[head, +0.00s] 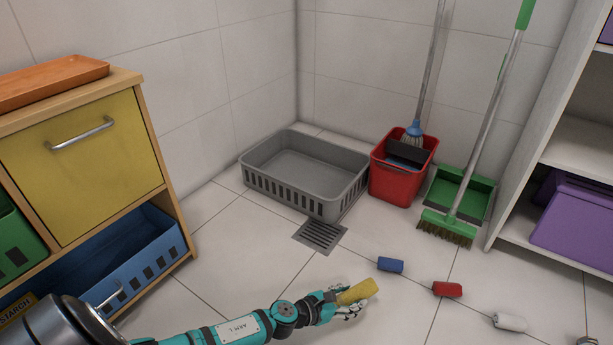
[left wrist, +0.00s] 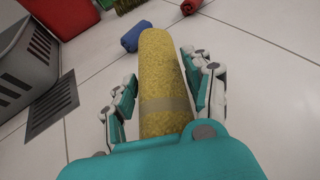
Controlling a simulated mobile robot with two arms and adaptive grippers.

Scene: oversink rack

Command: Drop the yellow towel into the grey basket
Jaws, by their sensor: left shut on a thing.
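The yellow towel (head: 357,291) is a rolled cylinder with a paler band. My left gripper (head: 343,298) is shut on it and holds it over the floor tiles at the lower middle. In the left wrist view the towel (left wrist: 163,85) points away between the two fingers of my left gripper (left wrist: 168,95). The grey basket (head: 335,205) stands empty on the floor in the corner, behind and to the left of the towel. In the left wrist view part of the basket (left wrist: 30,65) shows at the left. Only what may be a tip of my right gripper (head: 588,341) shows at the bottom right edge.
Blue (head: 390,265), red (head: 447,289) and white (head: 509,322) rolls lie on the floor to the right. A floor drain (head: 320,235) lies before the basket. A red bucket (head: 395,185) and green dustpan (head: 478,190) stand right of it. A wooden cabinet (head: 150,130) is at left.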

